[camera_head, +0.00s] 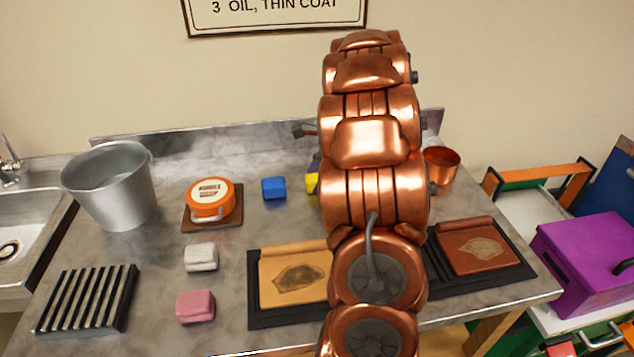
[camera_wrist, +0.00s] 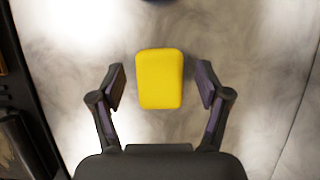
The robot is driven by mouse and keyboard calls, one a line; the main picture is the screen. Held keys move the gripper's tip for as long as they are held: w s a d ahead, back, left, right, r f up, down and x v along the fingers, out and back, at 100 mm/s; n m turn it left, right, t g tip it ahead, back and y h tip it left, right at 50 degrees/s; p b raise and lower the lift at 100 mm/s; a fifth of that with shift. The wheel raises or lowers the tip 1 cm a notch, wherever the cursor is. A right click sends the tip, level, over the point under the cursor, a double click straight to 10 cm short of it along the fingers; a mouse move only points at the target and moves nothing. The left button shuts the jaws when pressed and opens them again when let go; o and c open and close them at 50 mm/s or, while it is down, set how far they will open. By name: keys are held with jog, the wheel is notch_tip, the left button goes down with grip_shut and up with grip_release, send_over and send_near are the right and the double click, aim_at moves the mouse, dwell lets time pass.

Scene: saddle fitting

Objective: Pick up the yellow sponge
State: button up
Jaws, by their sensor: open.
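The yellow sponge (camera_wrist: 160,79) lies on the metal counter in the wrist view, a rounded block between the spread fingers of my gripper (camera_wrist: 160,88). Clear gaps show on both sides of it, and neither finger touches it. In the head view only a sliver of the yellow sponge (camera_head: 312,183) shows at the left edge of my copper arm, which hides the rest. My gripper is open and empty; in the head view it is mostly hidden behind the arm.
A blue block (camera_head: 273,188) sits left of the sponge. White (camera_head: 201,257) and pink (camera_head: 195,306) blocks, an orange tin (camera_head: 209,198), a bucket (camera_head: 110,186) and a black slatted rack (camera_head: 86,300) stand further left. A copper cup (camera_head: 441,166) stands right of my arm.

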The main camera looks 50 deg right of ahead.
aim_at(312, 178)
jog(key=c, duration=1.1)
jog(key=shift+c, duration=0.2)
jog(key=shift+r, duration=0.1)
jog(key=shift+r, duration=1.5)
jog(key=shift+s+r+b, duration=0.15)
jog(key=shift+r+b, duration=0.1)
jog(key=shift+b, duration=0.05)
jog(key=s+a, duration=0.3)
jog(key=s+a+r+b, duration=0.1)
jog(key=s+a, duration=0.6)
jog(key=s, duration=0.1)
jog(key=shift+s+a+r+b, duration=0.2)
jog(key=shift+s+a+b, duration=0.05)
jog(key=shift+a+b, duration=0.15)
